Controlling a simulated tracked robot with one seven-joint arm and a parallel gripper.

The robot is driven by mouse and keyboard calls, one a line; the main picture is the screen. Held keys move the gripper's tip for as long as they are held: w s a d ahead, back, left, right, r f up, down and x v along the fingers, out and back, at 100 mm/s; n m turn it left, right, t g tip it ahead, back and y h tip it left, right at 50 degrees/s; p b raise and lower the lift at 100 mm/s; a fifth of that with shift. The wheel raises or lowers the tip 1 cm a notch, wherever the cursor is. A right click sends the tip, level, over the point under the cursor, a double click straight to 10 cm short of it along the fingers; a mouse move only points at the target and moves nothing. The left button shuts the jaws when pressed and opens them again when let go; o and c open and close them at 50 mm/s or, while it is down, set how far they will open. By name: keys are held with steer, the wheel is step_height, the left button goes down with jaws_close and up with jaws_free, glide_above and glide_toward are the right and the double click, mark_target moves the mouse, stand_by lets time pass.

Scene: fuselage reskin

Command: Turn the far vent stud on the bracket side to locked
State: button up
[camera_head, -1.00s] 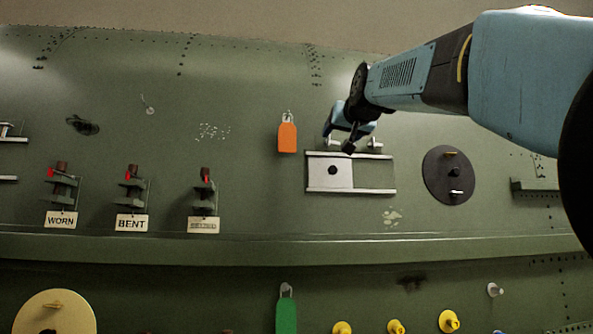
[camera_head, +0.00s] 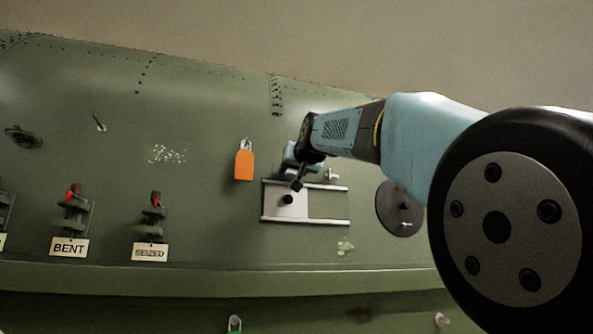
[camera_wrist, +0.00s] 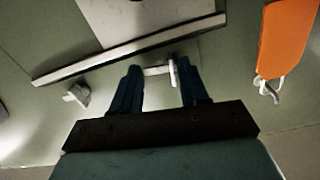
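Two white studs stand above a railed plate (camera_head: 286,202) on the green fuselage skin. The right stud (camera_head: 332,175) is clear of my gripper; it also shows at the left of the wrist view (camera_wrist: 76,94). The left stud, on the side of the brackets and orange tag, is hidden behind my gripper (camera_head: 292,160) in the head view. In the wrist view this stud (camera_wrist: 172,72) has a thin crossbar and sits between the fingertips of my gripper (camera_wrist: 160,78). The two dark blue fingers are apart. Contact with the stud cannot be told.
An orange tag (camera_head: 244,164) hangs left of the plate, close beside my gripper in the wrist view (camera_wrist: 283,38). Brackets with labels BENT (camera_head: 69,247) and SEIZED (camera_head: 151,252) are farther left. A dark round disc (camera_head: 400,208) is at the right, partly behind my arm.

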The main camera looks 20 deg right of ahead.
steer(key=c, duration=0.6)
steer(key=shift+o, duration=0.2)
steer(key=shift+f+m, duration=0.1)
steer(key=shift+m, duration=0.6)
steer(key=o, duration=1.1)
steer(key=shift+c, duration=0.2)
steer(key=s, duration=1.3)
steer(key=shift+s, duration=0.4)
